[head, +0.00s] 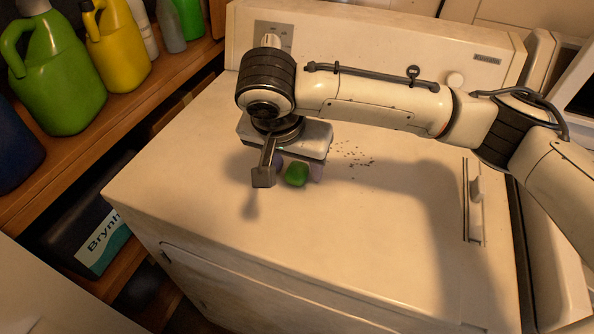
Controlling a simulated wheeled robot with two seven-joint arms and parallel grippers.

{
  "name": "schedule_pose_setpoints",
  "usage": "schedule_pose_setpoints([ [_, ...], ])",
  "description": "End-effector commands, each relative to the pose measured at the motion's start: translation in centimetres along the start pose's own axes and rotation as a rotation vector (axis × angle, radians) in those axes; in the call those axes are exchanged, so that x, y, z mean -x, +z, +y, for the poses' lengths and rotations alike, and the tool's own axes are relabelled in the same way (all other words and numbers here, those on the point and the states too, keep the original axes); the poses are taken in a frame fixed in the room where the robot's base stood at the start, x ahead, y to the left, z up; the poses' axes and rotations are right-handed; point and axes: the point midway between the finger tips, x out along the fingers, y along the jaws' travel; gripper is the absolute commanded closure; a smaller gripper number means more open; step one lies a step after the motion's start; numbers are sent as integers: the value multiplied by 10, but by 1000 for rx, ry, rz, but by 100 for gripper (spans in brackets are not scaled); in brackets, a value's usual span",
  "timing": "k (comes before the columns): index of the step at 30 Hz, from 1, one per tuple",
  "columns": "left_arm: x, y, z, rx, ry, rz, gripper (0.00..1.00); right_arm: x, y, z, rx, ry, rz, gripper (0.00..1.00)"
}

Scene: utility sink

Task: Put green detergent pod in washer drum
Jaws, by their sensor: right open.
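The green detergent pod (297,174) lies on the white top of an appliance (370,245), left of its middle. Bluish or purplish shapes, perhaps other pods, show beside it, partly hidden by the gripper. My right gripper (284,168) is over the green pod, pointing down, with its jaws open. One finger stands clearly to the left of the pod; the other finger is hard to make out. I cannot tell whether a finger touches the pod. My left gripper is not in view. No washer drum opening can be made out in this view.
A wooden shelf (120,113) on the left holds a green jug (60,75), a yellow jug (118,50) and other bottles. Dark specks (355,155) lie behind the pod. A slot with a handle (474,200) is at right. The front of the top is clear.

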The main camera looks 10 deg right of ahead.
Motion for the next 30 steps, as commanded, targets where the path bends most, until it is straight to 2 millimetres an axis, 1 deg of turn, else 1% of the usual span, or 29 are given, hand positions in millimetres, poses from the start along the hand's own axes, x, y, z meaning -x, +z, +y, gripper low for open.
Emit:
schedule_pose_setpoints([
  [3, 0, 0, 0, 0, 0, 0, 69, 0, 0, 0, 0, 0, 0, 48],
  [8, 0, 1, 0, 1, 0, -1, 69, 0, 0, 0, 0, 0, 0, 75],
  [9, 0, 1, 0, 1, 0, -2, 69, 0, 0, 0, 0, 0, 0, 82],
  [11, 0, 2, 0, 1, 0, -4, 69, 0, 0, 0, 0, 0, 0, 91],
  [14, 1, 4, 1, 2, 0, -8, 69, 1, 0, 0, 0, 0, 0, 92],
  [15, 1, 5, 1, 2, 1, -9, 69, 1, 0, 0, 0, 0, 0, 95],
  [20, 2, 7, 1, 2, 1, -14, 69, 1, 0, 0, 0, 0, 0, 95],
  [22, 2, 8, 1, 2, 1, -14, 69, 4, -2, 0, 0, -1, 1, 95],
  [26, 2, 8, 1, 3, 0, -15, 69, 20, -8, -1, -2, -3, 2, 95],
  [30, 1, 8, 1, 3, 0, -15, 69, 47, -19, -1, -1, -4, 2, 95],
])
